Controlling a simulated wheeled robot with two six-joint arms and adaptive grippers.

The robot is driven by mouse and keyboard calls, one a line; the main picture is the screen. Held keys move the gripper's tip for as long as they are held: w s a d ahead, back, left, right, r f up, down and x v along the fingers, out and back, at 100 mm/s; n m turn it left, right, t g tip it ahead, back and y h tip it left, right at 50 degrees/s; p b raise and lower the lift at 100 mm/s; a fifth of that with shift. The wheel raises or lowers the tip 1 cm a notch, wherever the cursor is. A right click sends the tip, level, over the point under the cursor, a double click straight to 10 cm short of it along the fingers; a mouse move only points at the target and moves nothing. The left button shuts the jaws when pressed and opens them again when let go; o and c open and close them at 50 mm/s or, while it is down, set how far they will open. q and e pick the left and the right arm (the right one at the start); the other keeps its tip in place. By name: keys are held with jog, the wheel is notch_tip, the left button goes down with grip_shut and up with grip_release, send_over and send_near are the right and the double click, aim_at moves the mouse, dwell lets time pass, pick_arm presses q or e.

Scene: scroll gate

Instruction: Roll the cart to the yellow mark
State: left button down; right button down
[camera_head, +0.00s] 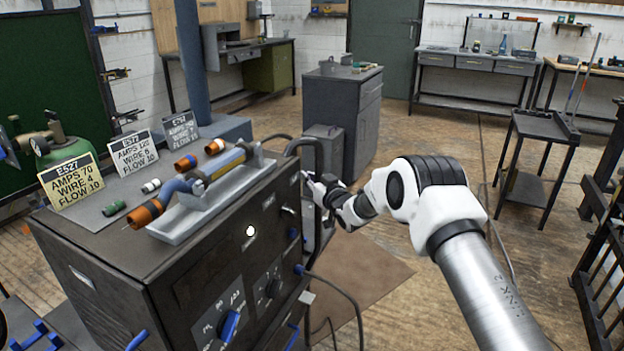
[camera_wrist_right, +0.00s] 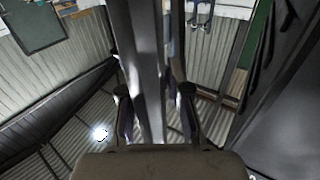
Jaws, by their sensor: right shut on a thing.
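The cart (camera_head: 130,265) looks to be the dark grey machine unit at the left in the head view, with knobs and dials on its front panel. A dark bent handle bar (camera_head: 307,141) rises at its far right corner. My right gripper (camera_head: 318,186) is at this bar. In the right wrist view a dark upright bar (camera_wrist_right: 142,60) runs between the two fingers of my right gripper (camera_wrist_right: 157,112), which is shut on it. The contact is small and partly hidden in the head view. No yellow floor mark shows clearly. My left gripper is not in view.
On the cart top lie a torch in a grey tray (camera_head: 200,205), several small cylinders and three label cards (camera_head: 133,152). A grey cabinet (camera_head: 340,105) stands behind. A black trolley (camera_head: 538,150) and a dark rack (camera_head: 600,270) stand right. A brown mat (camera_head: 365,270) and cables lie on the floor.

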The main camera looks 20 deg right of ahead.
jog(key=shift+s+a+f, duration=0.15)
jog(key=shift+a+f, duration=0.4)
jog(key=shift+f, duration=0.1)
jog(key=c, duration=1.1)
grip_release()
jog(key=shift+a+r, duration=0.1)
jog(key=shift+c, duration=0.2)
jog(key=shift+o, duration=0.8)
jog(key=shift+s+a+r, duration=0.1)
jog(key=shift+a+r, duration=0.15)
jog(key=shift+a, duration=0.1)
jog(key=shift+s+d+r, duration=0.1)
jog(key=shift+d, duration=0.15)
